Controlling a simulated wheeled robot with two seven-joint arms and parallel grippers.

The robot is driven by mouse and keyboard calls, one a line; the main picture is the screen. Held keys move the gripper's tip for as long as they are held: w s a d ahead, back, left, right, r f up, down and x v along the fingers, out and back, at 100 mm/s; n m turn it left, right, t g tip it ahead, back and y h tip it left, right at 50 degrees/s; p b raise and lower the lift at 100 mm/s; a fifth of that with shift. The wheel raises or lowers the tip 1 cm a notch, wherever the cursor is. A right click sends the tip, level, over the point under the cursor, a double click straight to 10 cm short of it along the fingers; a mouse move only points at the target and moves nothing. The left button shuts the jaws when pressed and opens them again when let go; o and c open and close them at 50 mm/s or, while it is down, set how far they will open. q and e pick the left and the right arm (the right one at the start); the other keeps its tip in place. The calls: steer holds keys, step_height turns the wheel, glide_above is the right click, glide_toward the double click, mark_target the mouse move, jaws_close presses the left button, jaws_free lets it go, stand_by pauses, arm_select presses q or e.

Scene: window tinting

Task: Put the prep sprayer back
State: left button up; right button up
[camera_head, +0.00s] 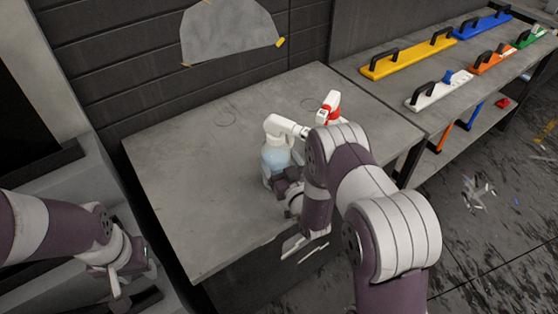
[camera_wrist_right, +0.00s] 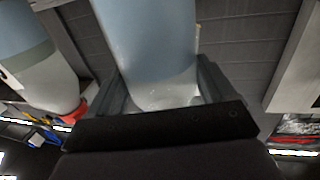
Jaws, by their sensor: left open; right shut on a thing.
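My right gripper (camera_head: 284,186) is shut on a spray bottle (camera_head: 276,158) with a white spray head and pale blue liquid. The bottle stands about upright over the grey worktable; I cannot tell whether its base touches the top. In the right wrist view the held bottle (camera_wrist_right: 150,45) sits between the fingers (camera_wrist_right: 162,90). A second sprayer with a red and white head (camera_head: 329,106) is just right of it, its lower part hidden by my right arm. Its bottle (camera_wrist_right: 35,60) also shows in the right wrist view. My left gripper (camera_head: 122,272) is open and empty, left of the table.
A grey film piece (camera_head: 230,32) is taped on the wall. A side bench holds squeegee-like tools with handles, one yellow (camera_head: 408,55). Scraps lie on the floor.

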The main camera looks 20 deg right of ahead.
steer(key=o, duration=1.2)
steer(key=shift+f, duration=0.1)
steer(key=shift+o, duration=0.2)
steer(key=s+r+g+h, duration=0.1)
steer(key=s+r+g, duration=0.1)
steer(key=s+g, duration=0.6)
steer(key=s+d+r+m+g+h+b, duration=0.1)
steer(key=s+r+g, duration=0.2)
steer(key=s+g, duration=0.5)
steer(key=s, duration=0.9)
steer(key=shift+d+h, duration=0.3)
